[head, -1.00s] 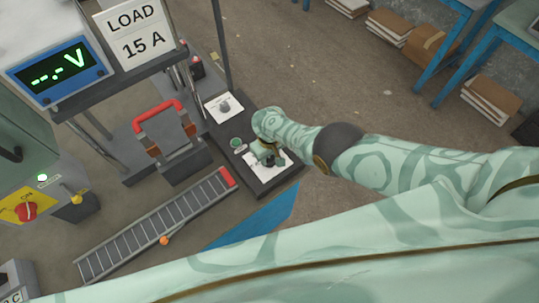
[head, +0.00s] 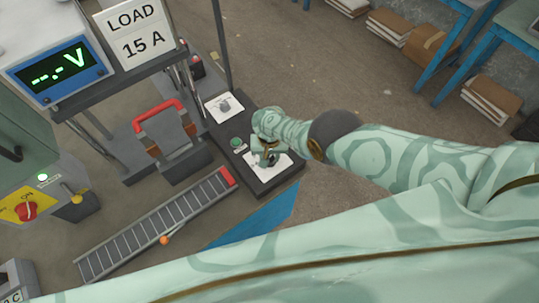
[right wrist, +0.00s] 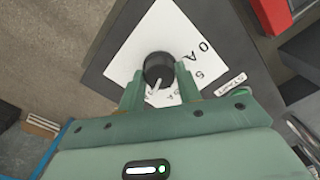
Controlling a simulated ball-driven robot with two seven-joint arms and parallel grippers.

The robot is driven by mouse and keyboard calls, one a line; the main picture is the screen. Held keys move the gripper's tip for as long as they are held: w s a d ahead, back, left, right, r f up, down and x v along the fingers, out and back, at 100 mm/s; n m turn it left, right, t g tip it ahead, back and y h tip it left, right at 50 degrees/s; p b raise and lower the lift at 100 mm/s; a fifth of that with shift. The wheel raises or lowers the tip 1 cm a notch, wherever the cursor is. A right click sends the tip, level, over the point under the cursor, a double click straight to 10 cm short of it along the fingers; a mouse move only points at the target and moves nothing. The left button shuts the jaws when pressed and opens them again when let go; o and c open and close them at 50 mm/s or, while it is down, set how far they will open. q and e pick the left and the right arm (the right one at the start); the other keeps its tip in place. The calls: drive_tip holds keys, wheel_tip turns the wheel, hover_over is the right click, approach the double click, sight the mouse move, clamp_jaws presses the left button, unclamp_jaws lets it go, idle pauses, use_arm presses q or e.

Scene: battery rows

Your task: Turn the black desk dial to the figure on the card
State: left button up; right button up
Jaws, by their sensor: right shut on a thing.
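The black dial (right wrist: 158,68) stands on a white scale plate (right wrist: 150,38) in the right wrist view. Part of the scale shows "0 A" and a "5"; the rest is covered by my gripper. My right gripper (right wrist: 158,84) is shut on the dial, a finger on each side. A pale pointer mark runs from the dial towards the gripper. In the head view the right gripper (head: 267,157) is over the plate (head: 268,174) on the dark desk panel (head: 243,172). The card (head: 134,31) reads "LOAD 15 A". My left gripper is not in view.
A green button (head: 237,143) and another white plate with a grey knob (head: 224,104) are on the panel. Floor lies right of the panel.

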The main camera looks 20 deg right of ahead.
sight(269, 158)
idle(0.3)
drive_tip(key=o, duration=1)
wheel_tip(269, 158, up, 16)
drive_tip(key=p, duration=1.5)
drive_tip(key=shift+r, duration=0.15)
